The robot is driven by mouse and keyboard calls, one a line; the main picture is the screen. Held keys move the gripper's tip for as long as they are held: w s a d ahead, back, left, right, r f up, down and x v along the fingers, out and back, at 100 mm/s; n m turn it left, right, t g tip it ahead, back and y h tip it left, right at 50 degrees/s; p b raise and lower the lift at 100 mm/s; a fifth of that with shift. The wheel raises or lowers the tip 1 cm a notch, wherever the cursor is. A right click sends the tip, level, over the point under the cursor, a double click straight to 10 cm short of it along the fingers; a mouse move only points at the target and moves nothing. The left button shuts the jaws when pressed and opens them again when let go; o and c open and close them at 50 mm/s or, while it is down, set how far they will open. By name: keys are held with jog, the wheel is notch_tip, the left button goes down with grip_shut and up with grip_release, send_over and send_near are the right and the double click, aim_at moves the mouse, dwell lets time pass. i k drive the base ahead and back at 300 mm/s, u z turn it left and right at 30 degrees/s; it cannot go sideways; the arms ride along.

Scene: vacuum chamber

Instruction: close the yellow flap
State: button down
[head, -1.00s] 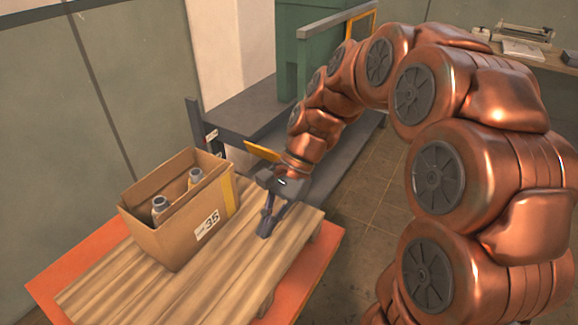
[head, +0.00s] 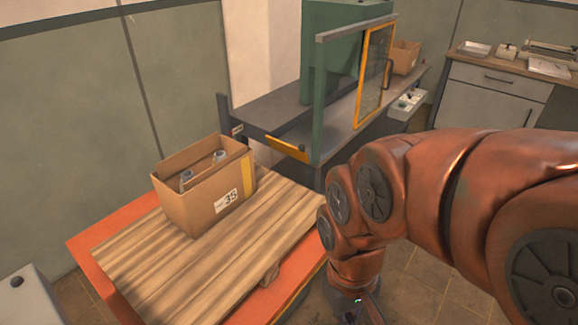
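The yellow flap (head: 287,150) is a narrow yellow panel with a dark knob, at the near left end of the green machine's (head: 330,60) grey bench. It juts out at a slant and appears open. My gripper (head: 362,312) is at the bottom edge of the picture, partly cut off, low and well apart from the flap. Its fingers do not show clearly. Nothing can be seen held in it.
A cardboard box (head: 213,205) marked 35, with bottles in it, stands on a wooden pallet (head: 150,255) over an orange base. A yellow-framed mesh door (head: 374,75) stands on the machine. A grey cabinet (head: 490,95) is at the back right. Floor shows between.

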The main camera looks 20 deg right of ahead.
aim_at(299, 153)
jog(key=u, duration=0.45)
jog(key=k, duration=1.05)
jog(key=z, duration=0.2)
jog(key=i, duration=0.6)
jog(key=z, duration=0.4)
jog(key=i, duration=1.05)
jog(key=u, duration=0.55)
